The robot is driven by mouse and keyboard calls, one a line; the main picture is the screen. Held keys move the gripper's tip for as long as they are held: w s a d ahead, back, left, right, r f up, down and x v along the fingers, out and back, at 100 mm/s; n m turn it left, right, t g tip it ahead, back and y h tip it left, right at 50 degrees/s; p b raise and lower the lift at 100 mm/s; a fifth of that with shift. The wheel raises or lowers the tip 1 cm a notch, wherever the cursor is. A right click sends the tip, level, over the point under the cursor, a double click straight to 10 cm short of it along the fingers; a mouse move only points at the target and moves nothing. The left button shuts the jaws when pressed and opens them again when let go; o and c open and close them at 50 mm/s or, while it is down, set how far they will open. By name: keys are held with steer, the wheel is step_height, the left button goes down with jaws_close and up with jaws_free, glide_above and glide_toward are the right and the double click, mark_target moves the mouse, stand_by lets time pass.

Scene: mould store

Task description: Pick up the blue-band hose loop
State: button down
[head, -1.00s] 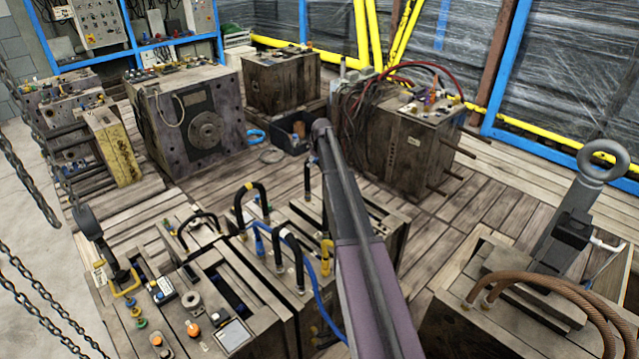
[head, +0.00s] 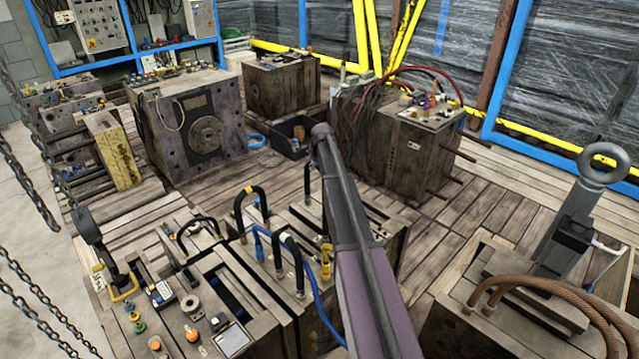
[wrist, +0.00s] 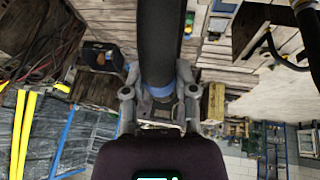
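In the wrist view a thick black hose (wrist: 162,40) runs down from the top edge between the two fingers of my gripper (wrist: 160,78). A blue band (wrist: 160,92) circles it close to the gripper's base. The fingers stand apart, one on each side of the hose. Whether they touch it is unclear. In the head view my arm crosses the middle, and my gripper does not show. Black hose loops stand on the front moulds there, one at the back (head: 250,190) and one nearer (head: 285,237). I cannot tell which loop bears the blue band in the head view.
Brown hoses (head: 540,287) arch over a mould at the right. A dark bin (head: 288,140) stands on the floor behind. Chains (head: 30,170) hang at the left. Plank floor is open right of the middle.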

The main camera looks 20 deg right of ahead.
steer(key=shift+w+d+r, duration=0.1)
steer(key=shift+r, duration=0.05)
stand_by(0.3)
steer(key=shift+r+p, duration=0.1)
steer(key=shift+p, duration=0.2)
step_height(320, 180, up, 9)
steer(key=p, duration=0.9)
steer(key=shift+r, duration=0.3)
step_height(320, 180, up, 17)
steer(key=p, duration=1.7)
stand_by(0.9)
steer(key=shift+s, duration=0.2)
stand_by(0.7)
